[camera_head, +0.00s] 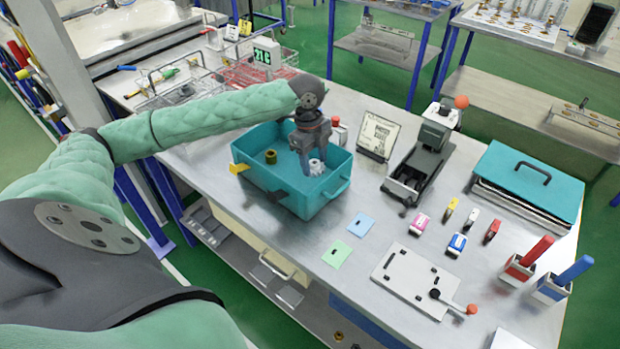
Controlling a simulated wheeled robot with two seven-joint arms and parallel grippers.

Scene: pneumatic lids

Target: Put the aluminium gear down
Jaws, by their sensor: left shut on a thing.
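The aluminium gear (317,167) is a small silvery toothed piece inside the teal bin (318,198), towards its right end. My left gripper (312,158) reaches down into the bin from above and is shut on the gear. Whether the gear touches the bin floor cannot be told. A brass-coloured gear (270,156) sits in the left part of the same bin, apart from my gripper. My right gripper is not in view.
A black press-like device (420,165) and a small sign (378,135) stand right of the bin. Wire baskets (180,88) are behind it. Green and blue cards (337,254) lie in front. A white plate with a lever (415,280) lies front right.

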